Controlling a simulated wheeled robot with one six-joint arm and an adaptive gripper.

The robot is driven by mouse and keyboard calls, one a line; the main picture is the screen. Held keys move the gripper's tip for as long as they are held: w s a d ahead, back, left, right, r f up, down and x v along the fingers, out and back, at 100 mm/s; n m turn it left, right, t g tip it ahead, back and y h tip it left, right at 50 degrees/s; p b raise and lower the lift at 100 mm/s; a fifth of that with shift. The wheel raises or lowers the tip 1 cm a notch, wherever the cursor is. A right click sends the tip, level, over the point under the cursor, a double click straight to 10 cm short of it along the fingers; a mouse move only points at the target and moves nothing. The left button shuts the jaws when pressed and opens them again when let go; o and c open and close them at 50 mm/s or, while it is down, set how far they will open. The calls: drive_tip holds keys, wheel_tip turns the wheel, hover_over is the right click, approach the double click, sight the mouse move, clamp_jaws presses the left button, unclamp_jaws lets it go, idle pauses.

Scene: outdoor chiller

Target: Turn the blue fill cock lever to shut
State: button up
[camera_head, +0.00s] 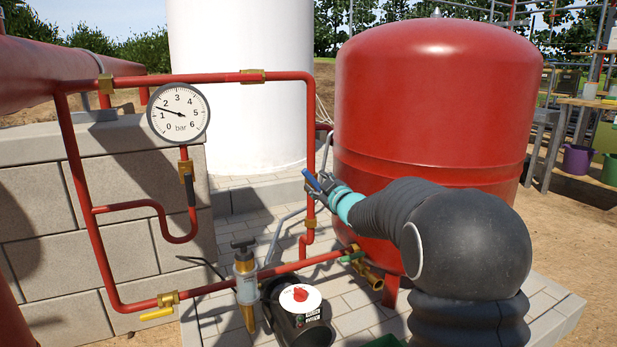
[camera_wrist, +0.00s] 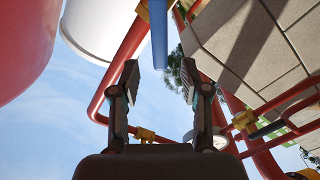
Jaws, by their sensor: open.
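The blue fill cock lever (camera_head: 311,181) is on a brass fitting on the vertical red pipe, left of the big red tank. In the head view it slants, and my gripper (camera_head: 327,184) is right at it, partly covering it. In the wrist view the blue lever (camera_wrist: 158,38) comes down from the top, with its free end between the tips of my gripper (camera_wrist: 160,72). The two fingers are apart, with a visible gap on each side of the lever. Whether anything touches out of sight, I cannot tell.
A pressure gauge (camera_head: 178,112) reads between 1 and 2 bar. A yellow lever (camera_head: 157,314) is low left, and a green lever (camera_head: 352,257) low by the red tank (camera_head: 430,110). A black pump (camera_head: 297,312) stands below. Red pipes (camera_head: 95,220) run close around the lever.

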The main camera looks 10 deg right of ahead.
sight(310, 177)
drive_tip(key=shift+x, duration=3.15)
clamp_jaws()
